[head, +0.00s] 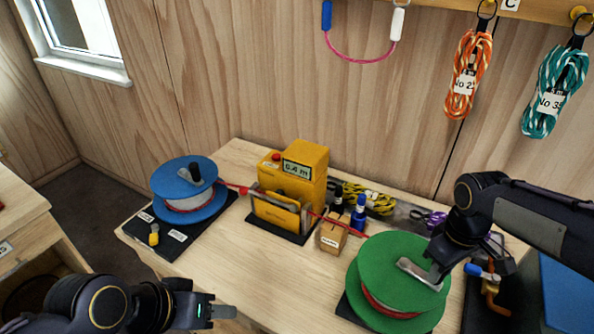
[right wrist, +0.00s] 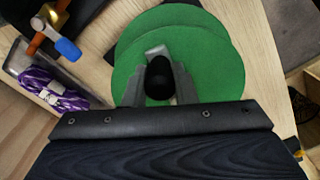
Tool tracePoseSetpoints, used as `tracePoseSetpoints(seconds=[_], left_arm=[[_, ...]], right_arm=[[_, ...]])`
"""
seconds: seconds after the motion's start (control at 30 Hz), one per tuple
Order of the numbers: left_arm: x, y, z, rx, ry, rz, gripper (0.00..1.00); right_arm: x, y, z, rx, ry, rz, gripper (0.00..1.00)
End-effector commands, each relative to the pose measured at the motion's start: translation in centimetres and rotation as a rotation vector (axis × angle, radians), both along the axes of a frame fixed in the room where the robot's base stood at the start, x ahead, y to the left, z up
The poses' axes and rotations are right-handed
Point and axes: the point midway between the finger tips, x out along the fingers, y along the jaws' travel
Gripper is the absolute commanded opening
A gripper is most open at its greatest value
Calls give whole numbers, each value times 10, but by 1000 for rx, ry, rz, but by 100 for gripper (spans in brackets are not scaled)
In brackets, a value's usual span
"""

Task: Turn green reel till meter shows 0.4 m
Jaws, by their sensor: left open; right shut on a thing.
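The green reel (head: 385,270) stands at the table's front right, with red rope wound between its flanges; it fills the middle of the right wrist view (right wrist: 205,65). My right gripper (head: 436,275) is shut on the black knob (right wrist: 159,78) of the reel's grey crank (head: 415,273). The yellow meter (head: 300,180) stands mid-table; its display (head: 298,169) seems to read 0.4 m or 6.4 m, the first digit being unclear. A red rope (head: 340,223) runs from the blue reel (head: 184,190) through the meter to the green reel. My left gripper (head: 222,312) is open and empty, low in front of the table.
A small wooden block (head: 332,235) with bottles stands between meter and green reel. Yellow rope (head: 365,198) and a purple rope bundle (right wrist: 52,90) lie behind. An orange clamp with blue handle (head: 488,280) is right of the green reel. The table's front middle is clear.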

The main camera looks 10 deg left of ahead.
Motion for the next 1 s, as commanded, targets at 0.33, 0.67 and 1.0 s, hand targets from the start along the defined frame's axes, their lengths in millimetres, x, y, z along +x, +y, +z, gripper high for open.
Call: tracePoseSetpoints(seconds=[0.33, 0.67, 1.0], left_arm=[[0, 0, 0, 0, 0, 0, 44], [0, 0, 0, 0, 0, 0, 44], [0, 0, -4, 0, 0, 0, 44]], right_arm=[[0, 0, -1, 0, 1, 0, 48], [0, 0, 3, 1, -1, 0, 50], [0, 1, 55, 2, -4, 1, 50]])
